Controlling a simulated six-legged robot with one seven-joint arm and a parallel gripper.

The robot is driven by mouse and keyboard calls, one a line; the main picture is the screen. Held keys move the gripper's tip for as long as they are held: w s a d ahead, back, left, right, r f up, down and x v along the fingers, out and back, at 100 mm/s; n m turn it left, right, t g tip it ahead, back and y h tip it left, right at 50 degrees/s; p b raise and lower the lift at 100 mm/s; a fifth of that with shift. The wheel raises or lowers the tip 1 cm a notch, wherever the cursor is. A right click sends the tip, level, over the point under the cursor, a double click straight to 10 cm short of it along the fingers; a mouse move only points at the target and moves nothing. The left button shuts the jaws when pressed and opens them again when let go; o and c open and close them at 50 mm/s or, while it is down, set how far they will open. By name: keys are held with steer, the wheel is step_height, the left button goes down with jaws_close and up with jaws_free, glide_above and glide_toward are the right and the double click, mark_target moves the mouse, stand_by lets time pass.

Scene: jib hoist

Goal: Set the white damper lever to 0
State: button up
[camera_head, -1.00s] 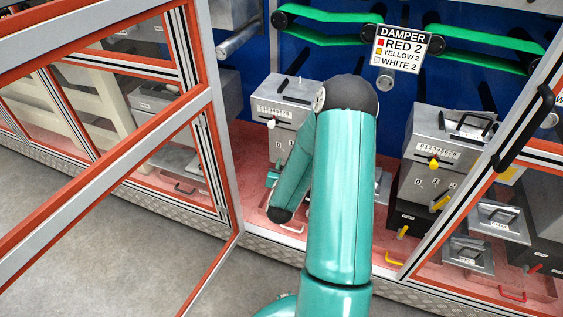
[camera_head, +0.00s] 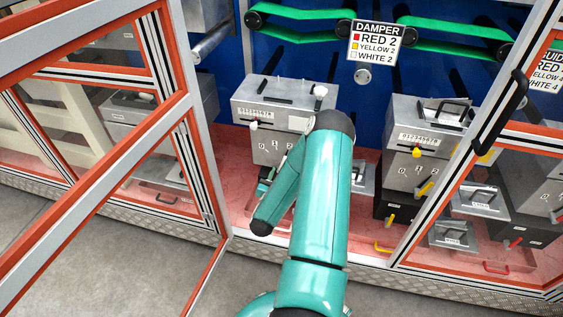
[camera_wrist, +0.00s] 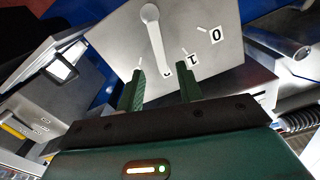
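The white damper lever (camera_wrist: 155,40) shows in the wrist view on a grey plate (camera_wrist: 110,37). Its round pivot is at the top and its arm points down toward a partly hidden label, past the labels 1 (camera_wrist: 194,60) and 0 (camera_wrist: 215,35). My gripper (camera_wrist: 160,70) is open, with one green finger on each side of the lever's lower end. I cannot tell whether either finger touches it.
A sign (camera_head: 376,42) reads DAMPER, RED 2, YELLOW 2, WHITE 2. A similar box with yellow levers (camera_head: 420,160) stands to the right. An orange-framed door (camera_head: 100,180) stands open at left, and another framed panel (camera_head: 490,150) is at right. The grey floor in front is clear.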

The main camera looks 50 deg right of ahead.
mark_target(283, 162)
steer(key=x, duration=0.7)
steer(key=shift+w+d, duration=0.1)
steer(key=shift+d, duration=0.1)
jaws_close()
